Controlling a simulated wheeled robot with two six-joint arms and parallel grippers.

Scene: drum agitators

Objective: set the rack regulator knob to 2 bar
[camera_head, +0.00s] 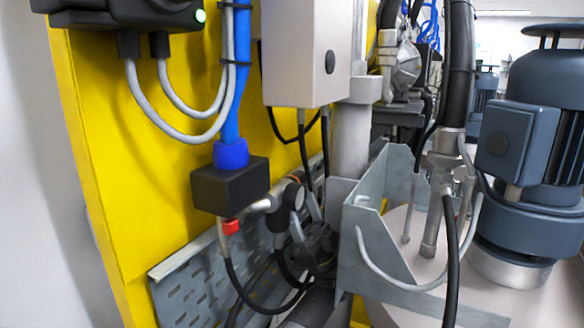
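The rack regulator's small round dial gauge (299,197), dark-rimmed, sits right of a black box (230,186) on the yellow panel. It is too small to read. I cannot make out the regulator knob. A dark gripper with two grey fingers (305,217) comes up from the bottom, just below and beside the gauge. I take it for my left one. Its fingers stand apart and point up; I cannot tell whether they touch anything. My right gripper is not in view.
A blue hose (233,90) runs into the black box, and a red fitting (231,227) sits below it. A perforated metal tray (195,285) and black cables crowd the gripper. A grey bracket (370,235) stands close on its right. A blue-grey motor (540,150) is farther right.

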